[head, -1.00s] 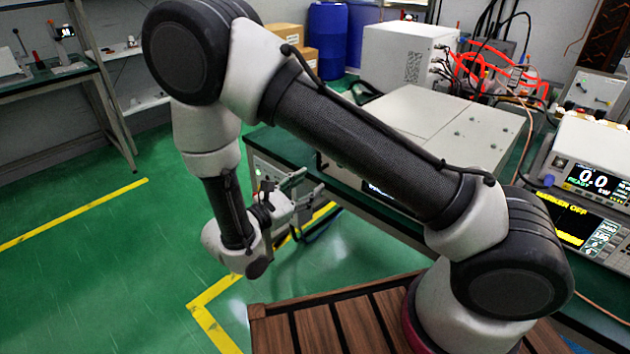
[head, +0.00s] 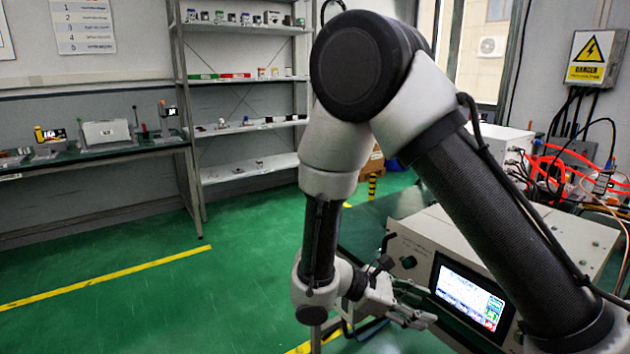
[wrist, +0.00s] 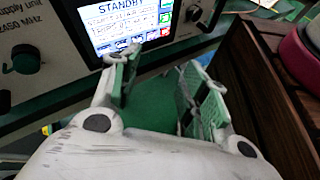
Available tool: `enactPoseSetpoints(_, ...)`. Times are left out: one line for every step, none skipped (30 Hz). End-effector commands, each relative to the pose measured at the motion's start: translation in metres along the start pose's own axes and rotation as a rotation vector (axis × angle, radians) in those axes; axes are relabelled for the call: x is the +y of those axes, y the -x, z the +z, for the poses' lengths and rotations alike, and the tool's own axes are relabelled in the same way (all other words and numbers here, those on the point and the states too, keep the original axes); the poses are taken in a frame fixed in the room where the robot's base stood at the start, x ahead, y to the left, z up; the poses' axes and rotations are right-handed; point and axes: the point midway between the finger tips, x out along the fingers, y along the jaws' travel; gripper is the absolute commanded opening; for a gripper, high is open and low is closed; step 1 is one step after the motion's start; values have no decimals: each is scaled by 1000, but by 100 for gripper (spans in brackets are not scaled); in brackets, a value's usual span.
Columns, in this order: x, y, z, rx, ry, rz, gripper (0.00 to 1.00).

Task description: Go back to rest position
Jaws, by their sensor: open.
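My gripper (head: 412,300) hangs at the end of my bent arm, low in front of the generator unit (head: 412,247) in the head view. In the wrist view my gripper (wrist: 160,85) has its two fingers apart, with nothing between them but green surface behind. The generator's lit screen (head: 469,297) faces it; in the wrist view the screen (wrist: 128,25) reads STANDBY. A black knob (wrist: 27,60) sits left of the screen, beside printed text.
A green-topped bench (head: 382,338) carries the generator. My wooden-slatted base deck (wrist: 262,85) is at right in the wrist view. Shelves (head: 245,120) and another bench (head: 95,155) stand at the back left. Green floor (head: 130,260) with yellow lines is open at left.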

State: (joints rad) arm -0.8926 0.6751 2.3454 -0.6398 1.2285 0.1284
Motion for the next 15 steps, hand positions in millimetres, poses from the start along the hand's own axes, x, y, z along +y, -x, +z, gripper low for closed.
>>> enactPoseSetpoints(-2,-2,15,59,-49,-72,45)
enactPoseSetpoints(-4,-2,23,93,-77,-116,45)
enactPoseSetpoints(-7,-4,33,141,-117,-173,45)
enactPoseSetpoints(-10,-4,41,177,-148,-215,45)
enactPoseSetpoints(-12,-5,48,215,-180,-256,45)
enactPoseSetpoints(-14,-5,58,263,-225,-308,45)
enactPoseSetpoints(-16,-6,65,300,-258,-345,45)
enactPoseSetpoints(-17,-6,72,337,-292,-380,45)
enactPoseSetpoints(-19,-6,82,387,-340,-426,45)
enactPoseSetpoints(-20,-6,89,422,-376,-458,45)
enactPoseSetpoints(-22,-6,96,459,-412,-489,45)
enactPoseSetpoints(-23,-6,105,508,-462,-528,45)
enactPoseSetpoints(-24,-6,112,543,-500,-556,45)
enactPoseSetpoints(-24,-6,120,579,-539,-581,45)
enactPoseSetpoints(-25,-6,129,625,-591,-613,45)
